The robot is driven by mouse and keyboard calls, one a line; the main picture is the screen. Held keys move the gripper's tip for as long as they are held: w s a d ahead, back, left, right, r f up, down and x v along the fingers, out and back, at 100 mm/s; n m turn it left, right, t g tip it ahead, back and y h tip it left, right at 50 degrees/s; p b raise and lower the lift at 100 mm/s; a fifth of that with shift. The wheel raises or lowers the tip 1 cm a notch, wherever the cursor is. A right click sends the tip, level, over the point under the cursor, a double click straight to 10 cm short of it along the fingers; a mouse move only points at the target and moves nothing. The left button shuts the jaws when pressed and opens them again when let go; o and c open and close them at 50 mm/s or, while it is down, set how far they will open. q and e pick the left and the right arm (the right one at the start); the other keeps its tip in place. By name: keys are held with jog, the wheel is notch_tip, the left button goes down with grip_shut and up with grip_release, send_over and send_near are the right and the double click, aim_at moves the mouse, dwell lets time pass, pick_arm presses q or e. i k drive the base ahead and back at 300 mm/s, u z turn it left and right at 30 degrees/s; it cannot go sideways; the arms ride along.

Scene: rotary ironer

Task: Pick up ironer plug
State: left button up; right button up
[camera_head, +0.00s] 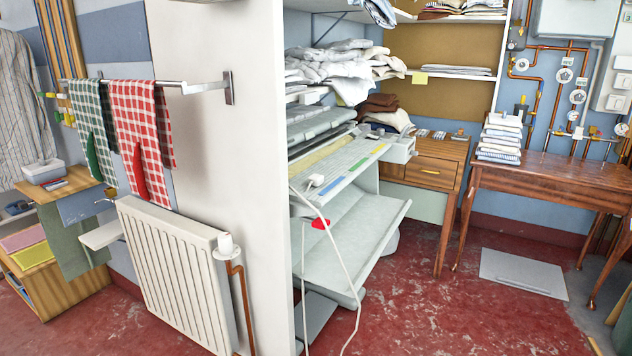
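A white plug (315,181) lies on the pale top ledge of the ironer (345,165), near its left front end. A white cable (350,262) hangs in a long loop in front of the ironer down to the floor. Where the cable joins the plug is too small to tell. Neither of my grippers shows in the head view.
A white wall end and a radiator (178,275) stand left of the ironer. The ironer's lower tray (350,250) juts out. A wooden table (540,180) with folded cloths (500,138) stands right. A grey panel (523,273) lies on the red floor, which is otherwise mostly clear.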

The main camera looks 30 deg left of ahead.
aim_at(316, 180)
jog(key=u, duration=0.15)
jog(key=i, duration=0.85)
jog(key=u, duration=0.3)
